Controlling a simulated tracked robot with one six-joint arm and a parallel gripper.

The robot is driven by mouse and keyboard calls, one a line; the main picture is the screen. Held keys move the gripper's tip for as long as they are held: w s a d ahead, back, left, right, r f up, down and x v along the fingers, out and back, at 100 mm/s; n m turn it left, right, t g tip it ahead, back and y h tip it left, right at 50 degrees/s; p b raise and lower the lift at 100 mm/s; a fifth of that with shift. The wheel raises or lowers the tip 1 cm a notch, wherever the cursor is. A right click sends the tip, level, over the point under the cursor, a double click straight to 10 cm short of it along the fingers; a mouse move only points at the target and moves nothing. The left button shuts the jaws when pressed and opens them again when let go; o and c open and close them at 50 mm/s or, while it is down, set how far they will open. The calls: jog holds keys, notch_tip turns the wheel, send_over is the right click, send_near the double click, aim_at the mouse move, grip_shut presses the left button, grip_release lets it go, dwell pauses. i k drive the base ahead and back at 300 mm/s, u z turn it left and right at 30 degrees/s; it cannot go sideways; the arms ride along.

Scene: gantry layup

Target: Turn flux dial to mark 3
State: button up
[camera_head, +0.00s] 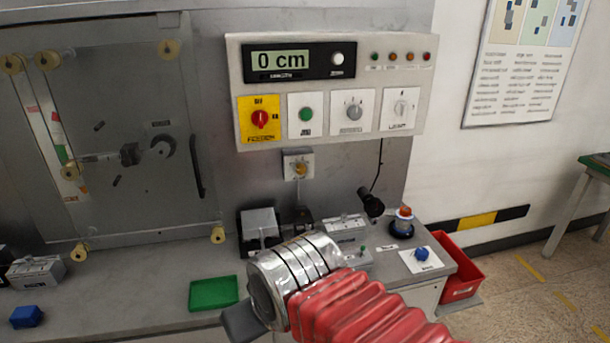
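I cannot read any label that names the flux dial. On the control panel (330,136) there is a grey knob (353,111) on a white plate and a pale knob (401,107) on another white plate. Both stand right of a green button (306,114) and a red rotary switch (261,119) on yellow. A blue knob (422,254) sits on a white plate on the bench at right. My gripper (240,322) shows only as a dark grey part at the bottom, below and in front of the panel, touching none of these knobs. Its fingers are not clear.
The display (282,60) reads 0 cm. A clear door (130,150) stands at left. A green tray (213,293), a grey box (345,228), a black-and-grey device (261,222) and an orange-topped button (403,213) are on the bench. A red bin (462,275) is at right.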

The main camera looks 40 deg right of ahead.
aim_at(300, 169)
jog(key=u, duration=0.55)
jog(key=k, duration=1.25)
jog(key=u, duration=0.65)
jog(key=i, duration=1.25)
jog(key=z, duration=0.9)
jog(key=i, duration=0.7)
jog(key=z, duration=0.4)
